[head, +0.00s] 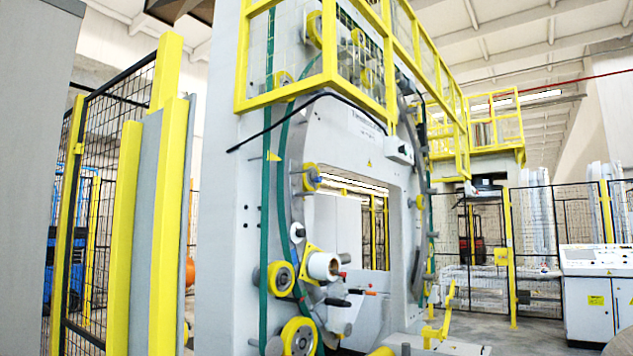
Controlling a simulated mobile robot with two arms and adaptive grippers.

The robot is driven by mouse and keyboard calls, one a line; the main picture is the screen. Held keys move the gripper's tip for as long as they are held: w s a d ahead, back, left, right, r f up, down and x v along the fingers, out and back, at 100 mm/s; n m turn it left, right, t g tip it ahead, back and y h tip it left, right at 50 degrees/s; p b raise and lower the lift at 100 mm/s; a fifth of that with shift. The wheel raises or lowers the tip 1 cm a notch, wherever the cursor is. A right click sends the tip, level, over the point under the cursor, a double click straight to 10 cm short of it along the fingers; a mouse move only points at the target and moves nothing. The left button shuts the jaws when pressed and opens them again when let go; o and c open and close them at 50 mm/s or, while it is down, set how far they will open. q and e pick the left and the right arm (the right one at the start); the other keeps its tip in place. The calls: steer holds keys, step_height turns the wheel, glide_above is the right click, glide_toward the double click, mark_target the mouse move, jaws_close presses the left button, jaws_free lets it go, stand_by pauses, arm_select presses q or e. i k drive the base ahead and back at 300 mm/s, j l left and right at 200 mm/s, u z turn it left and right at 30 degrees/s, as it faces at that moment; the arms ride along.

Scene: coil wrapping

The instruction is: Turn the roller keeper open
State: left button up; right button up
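The coil wrapping machine (222,200) stands in the middle of the head view, with a large ring around a square opening. A white roll (322,266) sits on the lower left part of the ring, beside a yellow plate. Small black handles (338,302) and an orange-tipped lever (370,293) stick out just below and right of the roll. I cannot tell which of these parts is the roller keeper, nor whether it is open. Neither of my grippers shows in the view.
A yellow-framed mesh fence (108,200) stands at the left, with a grey panel before it. Yellow rollers (281,278) and a green belt (268,200) run along the ring. A white control console (590,290) stands at the right, before more black fencing.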

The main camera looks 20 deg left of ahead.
mark_target(315, 180)
steer(key=u, duration=0.85)
steer(key=i+l+u, duration=0.2)
steer(key=l+u, duration=0.25)
steer(key=i+l+u, duration=0.15)
steer(key=l+u, duration=0.15)
steer(key=u, duration=0.15)
steer(key=i+l+u, duration=0.1)
steer(key=l+u, duration=0.4)
steer(key=j, duration=0.1)
